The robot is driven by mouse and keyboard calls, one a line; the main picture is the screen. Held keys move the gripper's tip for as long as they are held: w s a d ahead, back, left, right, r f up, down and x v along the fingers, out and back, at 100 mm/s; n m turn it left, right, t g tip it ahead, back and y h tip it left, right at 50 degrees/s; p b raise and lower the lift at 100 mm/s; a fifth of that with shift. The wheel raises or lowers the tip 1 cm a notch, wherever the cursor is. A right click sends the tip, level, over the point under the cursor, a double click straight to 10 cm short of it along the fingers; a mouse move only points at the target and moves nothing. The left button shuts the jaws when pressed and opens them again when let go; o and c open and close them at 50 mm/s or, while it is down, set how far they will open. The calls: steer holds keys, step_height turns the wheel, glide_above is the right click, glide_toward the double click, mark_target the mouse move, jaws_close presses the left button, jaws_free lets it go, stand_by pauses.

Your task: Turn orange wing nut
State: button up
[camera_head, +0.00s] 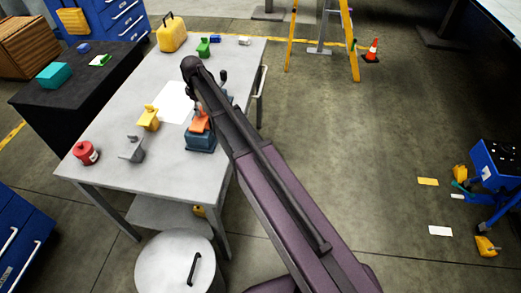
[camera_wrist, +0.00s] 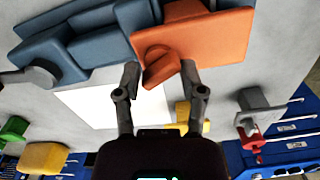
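The orange wing nut (camera_wrist: 160,66) sits on an orange block (camera_wrist: 205,38) at the top of the wrist view. My gripper (camera_wrist: 160,75) has its two fingers apart, one on each side of the wing nut. Narrow gaps seem to show on both sides; I cannot tell whether either finger touches it. In the head view the orange block (camera_head: 198,122) rests on a blue fixture (camera_head: 201,143) at the table's right side. There my arm covers most of the gripper, and the wing nut cannot be made out.
A yellow case (camera_head: 171,35) stands at the far end. The floor to the right is mostly open.

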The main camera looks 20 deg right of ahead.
steer(key=shift+n, duration=1)
steer(key=shift+r+p, duration=0.35)
step_height(320, 180, up, 13)
steer(key=p, duration=1.3)
steer(key=s+d+f+m+b, duration=0.6)
steer(key=s+d+f+b, duration=0.1)
steer(key=s, duration=0.5)
steer(key=s+d+f+m+b, duration=0.5)
steer(key=s+d+f+b, duration=0.3)
steer(key=s+d, duration=0.2)
steer(key=shift+s+f+m, duration=0.2)
steer(key=shift+s+m, duration=0.2)
steer(key=shift+s, duration=0.95)
steer(key=shift+d, duration=0.1)
step_height(320, 180, up, 16)
steer(key=f+n+p, duration=0.1)
steer(key=n+p, duration=0.1)
steer(key=p, duration=1.3)
glide_above(201, 108)
steer(key=shift+r, duration=0.2)
